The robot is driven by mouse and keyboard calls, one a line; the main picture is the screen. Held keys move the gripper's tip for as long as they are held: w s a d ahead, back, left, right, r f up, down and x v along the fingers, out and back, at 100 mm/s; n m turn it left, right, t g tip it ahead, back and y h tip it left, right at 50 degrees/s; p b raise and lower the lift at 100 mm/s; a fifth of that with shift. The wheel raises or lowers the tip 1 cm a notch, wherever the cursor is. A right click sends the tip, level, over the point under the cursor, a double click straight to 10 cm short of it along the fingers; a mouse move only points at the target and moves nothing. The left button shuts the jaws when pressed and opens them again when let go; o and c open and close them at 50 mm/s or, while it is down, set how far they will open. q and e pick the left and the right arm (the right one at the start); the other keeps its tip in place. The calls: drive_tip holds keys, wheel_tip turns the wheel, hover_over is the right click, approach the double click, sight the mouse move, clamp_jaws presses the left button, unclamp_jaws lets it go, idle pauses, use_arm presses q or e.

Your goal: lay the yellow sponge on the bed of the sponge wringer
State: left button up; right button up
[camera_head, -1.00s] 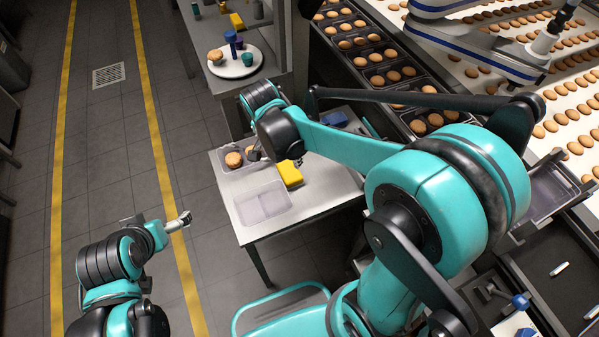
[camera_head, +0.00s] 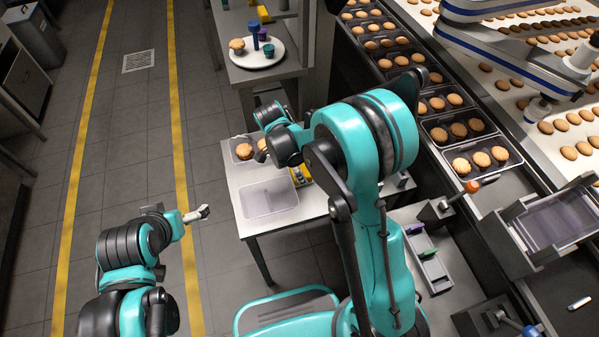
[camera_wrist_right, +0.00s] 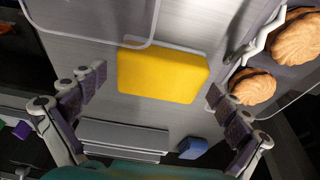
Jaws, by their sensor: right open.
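The yellow sponge (camera_wrist_right: 162,75) lies flat on the grey worktable, clear in the right wrist view. In the head view only a small part of the sponge (camera_head: 297,179) shows past my right arm. My right gripper (camera_wrist_right: 156,84) is open and empty, its fingers spread on either side of the sponge without visibly gripping it. I cannot pick out the sponge wringer with certainty.
An empty clear tray (camera_head: 268,199) lies beside the sponge, and a biscuit tray (camera_head: 234,154) stands behind it. A small blue block (camera_wrist_right: 192,148) is near the right gripper. A station with an orange knob (camera_head: 472,187) stands right of my arm, by the conveyor.

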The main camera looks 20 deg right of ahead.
drive_tip(key=shift+d+f, duration=0.2)
drive_tip(key=shift+f, duration=0.35)
drive_tip(key=c, duration=0.8)
drive_tip(key=shift+o, duration=0.2)
drive_tip(key=shift+r, duration=0.1)
